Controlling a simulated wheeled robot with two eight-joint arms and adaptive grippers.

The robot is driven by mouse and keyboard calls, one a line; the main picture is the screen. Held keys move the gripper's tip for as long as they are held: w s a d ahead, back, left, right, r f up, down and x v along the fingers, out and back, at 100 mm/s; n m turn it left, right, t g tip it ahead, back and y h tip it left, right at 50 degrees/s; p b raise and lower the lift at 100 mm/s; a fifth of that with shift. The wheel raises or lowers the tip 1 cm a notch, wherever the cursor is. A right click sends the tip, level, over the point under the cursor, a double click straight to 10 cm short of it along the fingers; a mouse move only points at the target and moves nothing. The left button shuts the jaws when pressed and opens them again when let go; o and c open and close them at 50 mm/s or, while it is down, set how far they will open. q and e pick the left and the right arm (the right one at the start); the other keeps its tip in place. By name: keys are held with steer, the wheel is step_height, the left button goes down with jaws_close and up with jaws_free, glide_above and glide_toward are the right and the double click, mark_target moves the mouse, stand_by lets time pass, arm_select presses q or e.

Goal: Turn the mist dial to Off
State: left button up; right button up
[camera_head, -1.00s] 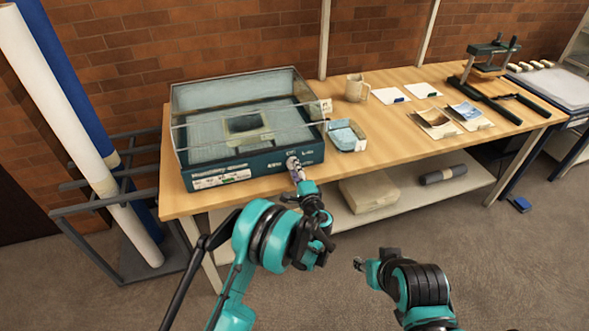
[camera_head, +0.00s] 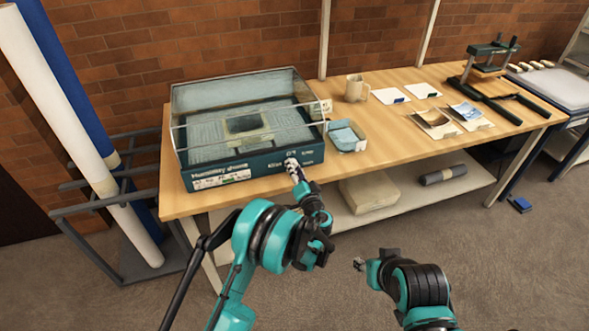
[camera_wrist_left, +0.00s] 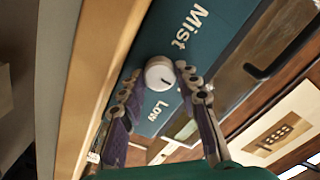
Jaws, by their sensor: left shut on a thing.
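In the head view the fingers hide the knob. My right gripper (camera_head: 360,264) hangs before the table, too small to judge.
The chamber with its clear cover stands at the left of the wooden table (camera_head: 390,138). A blue tray (camera_head: 345,136) stands close to its right. A mug (camera_head: 355,88), cards, photos and a press (camera_head: 490,70) are farther right. Rolls (camera_head: 75,130) lean at the left.

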arm_select(q)
steer(key=shift+n, duration=0.4)
steer(key=o, duration=1.2)
steer(key=shift+c, duration=0.2)
steer(key=v, duration=1.2)
steer(key=shift+a, duration=0.1)
